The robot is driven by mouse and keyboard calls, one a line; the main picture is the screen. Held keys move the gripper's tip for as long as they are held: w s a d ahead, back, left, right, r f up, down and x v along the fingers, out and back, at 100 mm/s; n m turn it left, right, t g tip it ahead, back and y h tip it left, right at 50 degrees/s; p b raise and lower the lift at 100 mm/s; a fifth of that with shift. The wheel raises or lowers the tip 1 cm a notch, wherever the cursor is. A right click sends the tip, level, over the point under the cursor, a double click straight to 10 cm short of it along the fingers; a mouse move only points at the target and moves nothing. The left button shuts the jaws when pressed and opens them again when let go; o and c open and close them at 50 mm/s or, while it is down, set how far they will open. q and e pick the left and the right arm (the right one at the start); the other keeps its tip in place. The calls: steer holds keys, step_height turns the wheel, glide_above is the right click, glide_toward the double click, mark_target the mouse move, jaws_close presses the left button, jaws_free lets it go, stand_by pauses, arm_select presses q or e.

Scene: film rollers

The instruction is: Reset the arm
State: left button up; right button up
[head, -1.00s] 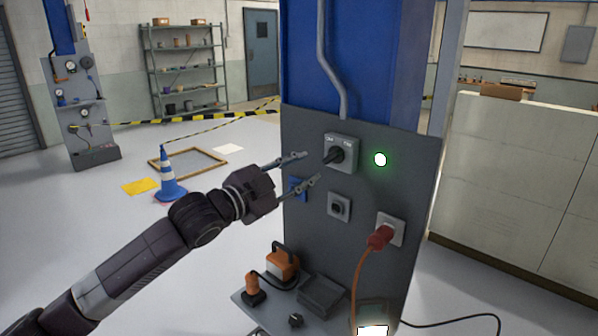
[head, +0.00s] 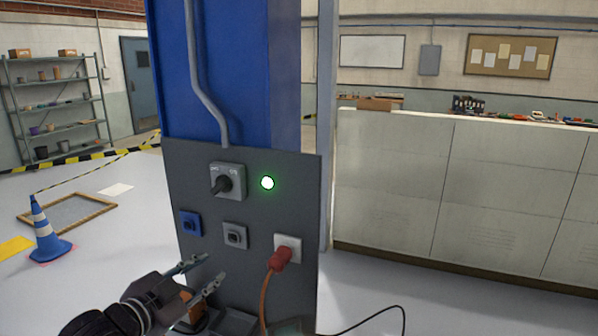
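My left arm comes in from the bottom left of the head view. Its gripper (head: 203,270) is open and empty, its two fingers apart in front of the lower part of the grey panel (head: 300,205). It is below the rotary switch (head: 226,181), whose black handle points down to the left. A green lamp (head: 267,183) is lit to the right of the switch. My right gripper is not in view.
The panel also carries a blue socket (head: 191,223), a grey socket (head: 235,236) and a red plug (head: 280,258) with an orange cable. A blue-and-white cone (head: 46,232) stands at left. Pale cabinets (head: 400,185) fill the right side.

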arm_select(q)
steer(key=s+d+f+n+g+y, duration=0.1)
steer(key=s+f, duration=0.3)
steer(key=f, duration=0.2)
steer(key=s+d+f+n+g, duration=0.1)
steer(key=s+d+f+g, duration=0.15)
steer(key=f, duration=0.35)
steer(key=s+a+f+n+g+y, duration=0.1)
steer(key=s+f+n+g, duration=0.15)
steer(key=s+f, duration=0.5)
steer(key=s+a+f+n+g+y, duration=0.1)
steer(key=s+f+n+g, duration=0.2)
steer(key=s, duration=0.8)
steer(key=s+f+n+g+y, duration=0.1)
steer(key=s+f+n+g, duration=0.1)
steer(key=s+f, duration=0.65)
steer(key=s+f+g, duration=0.1)
steer(key=s+f, duration=0.2)
steer(key=f, duration=2.1)
steer(key=s+a+f+g+b, duration=0.1)
steer(key=s+a+f, duration=0.2)
steer(key=s+f, duration=1.4)
steer(key=shift+s+a+f+m+y, duration=0.2)
steer(key=shift+m+y, duration=0.1)
steer(key=shift+m, duration=0.15)
